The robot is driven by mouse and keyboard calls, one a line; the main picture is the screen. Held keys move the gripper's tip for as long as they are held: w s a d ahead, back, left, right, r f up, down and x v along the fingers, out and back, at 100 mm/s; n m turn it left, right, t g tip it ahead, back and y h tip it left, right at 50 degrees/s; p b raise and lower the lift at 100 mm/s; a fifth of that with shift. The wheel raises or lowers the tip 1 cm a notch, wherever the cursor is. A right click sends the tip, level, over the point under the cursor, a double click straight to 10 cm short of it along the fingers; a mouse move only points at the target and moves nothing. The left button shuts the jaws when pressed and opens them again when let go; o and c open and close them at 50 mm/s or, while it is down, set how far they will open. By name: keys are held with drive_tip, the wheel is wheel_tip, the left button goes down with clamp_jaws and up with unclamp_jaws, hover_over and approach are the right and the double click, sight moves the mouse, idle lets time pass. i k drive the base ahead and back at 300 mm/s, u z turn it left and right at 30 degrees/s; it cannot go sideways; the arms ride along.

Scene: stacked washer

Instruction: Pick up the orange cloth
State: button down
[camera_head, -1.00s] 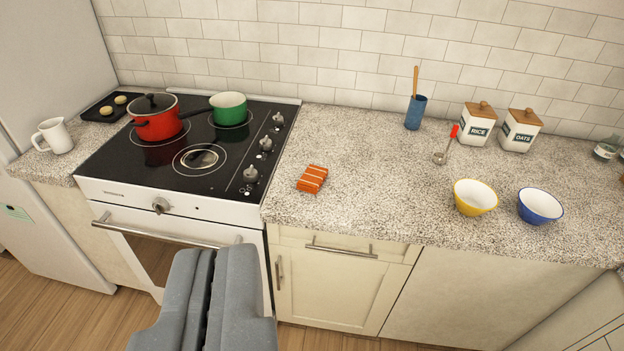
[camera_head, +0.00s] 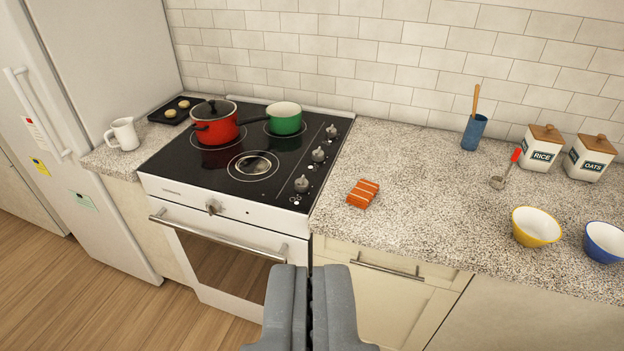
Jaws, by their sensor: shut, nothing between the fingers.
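The orange cloth (camera_head: 363,193) is a small folded piece with pale stripes. It lies on the speckled counter (camera_head: 410,170), just right of the stove and near the counter's front edge. My gripper (camera_head: 310,272) is at the bottom middle of the view, in front of the stove and cabinet. It is shut and empty, and apart from the cloth, which lies beyond it and a little to the right. Nothing hides the cloth.
A stove (camera_head: 255,165) carries a red pot (camera_head: 215,127) and a green pan (camera_head: 284,120). The counter around the cloth is clear.

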sight(364, 192)
drive_tip(key=z, duration=0.6)
drive_tip(key=i, duration=1.55)
drive_tip(key=u, duration=0.55)
